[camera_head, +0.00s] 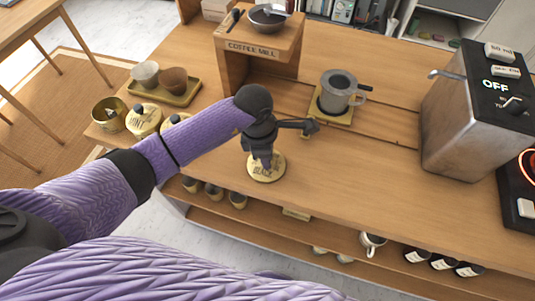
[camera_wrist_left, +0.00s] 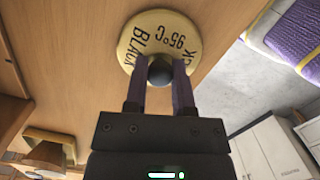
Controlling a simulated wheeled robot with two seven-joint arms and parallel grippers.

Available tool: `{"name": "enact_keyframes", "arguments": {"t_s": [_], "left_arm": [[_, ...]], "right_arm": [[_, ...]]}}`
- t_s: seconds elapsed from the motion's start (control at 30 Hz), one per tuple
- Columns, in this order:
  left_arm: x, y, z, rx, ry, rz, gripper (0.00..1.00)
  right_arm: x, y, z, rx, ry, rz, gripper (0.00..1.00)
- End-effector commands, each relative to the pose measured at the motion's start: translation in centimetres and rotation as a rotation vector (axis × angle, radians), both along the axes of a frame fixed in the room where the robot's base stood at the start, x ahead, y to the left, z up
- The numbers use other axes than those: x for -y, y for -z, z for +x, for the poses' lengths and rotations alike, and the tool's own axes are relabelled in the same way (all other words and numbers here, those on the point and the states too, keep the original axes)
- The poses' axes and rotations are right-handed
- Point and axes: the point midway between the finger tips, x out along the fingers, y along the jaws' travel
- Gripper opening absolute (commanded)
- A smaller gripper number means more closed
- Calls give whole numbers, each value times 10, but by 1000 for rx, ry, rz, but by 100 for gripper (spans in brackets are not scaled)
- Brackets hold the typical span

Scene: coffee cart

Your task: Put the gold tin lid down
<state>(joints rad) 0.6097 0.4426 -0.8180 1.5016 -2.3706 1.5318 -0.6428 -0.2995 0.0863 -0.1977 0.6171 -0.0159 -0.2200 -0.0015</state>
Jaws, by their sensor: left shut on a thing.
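The gold tin lid (camera_head: 268,172) is a round disc with black lettering, over the counter near its front edge. In the left wrist view the lid (camera_wrist_left: 143,28) reads "BLACK" and "95°C" and has a round black knob (camera_wrist_left: 160,70). My left gripper (camera_head: 264,158) points down and is shut on the knob, one finger on each side. I cannot tell whether the lid touches the counter. An open gold tin (camera_head: 104,118) without a lid stands at the counter's left end. My right gripper is not in view.
Lidded gold tins, one marked MINT (camera_head: 145,122), stand beside the open tin. A tray (camera_head: 180,98) with two cups is behind them. The coffee mill stand (camera_head: 236,66), a mug on a gold base (camera_head: 322,112) and a metal machine (camera_head: 455,125) stand farther back. The counter (camera_head: 350,185) right of the lid is clear.

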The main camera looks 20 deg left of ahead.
Motion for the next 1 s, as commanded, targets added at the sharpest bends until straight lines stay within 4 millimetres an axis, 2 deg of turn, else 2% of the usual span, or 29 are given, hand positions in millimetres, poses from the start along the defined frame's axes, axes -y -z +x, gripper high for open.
{"name": "enact_keyframes", "arguments": {"t_s": [0.23,0.27,0.4,0.63,0.73,1.0], "left_arm": [[0,3,0,1,1,0,0],[0,2,0,0,1,0,36],[0,1,0,0,1,0,65],[0,0,0,0,1,0,67],[-1,-11,1,3,1,1,67],[-10,-86,-1,6,1,2,67]], "right_arm": [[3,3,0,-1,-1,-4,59],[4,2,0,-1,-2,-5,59],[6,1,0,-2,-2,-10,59],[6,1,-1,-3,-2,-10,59],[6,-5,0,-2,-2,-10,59],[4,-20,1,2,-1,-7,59]]}}
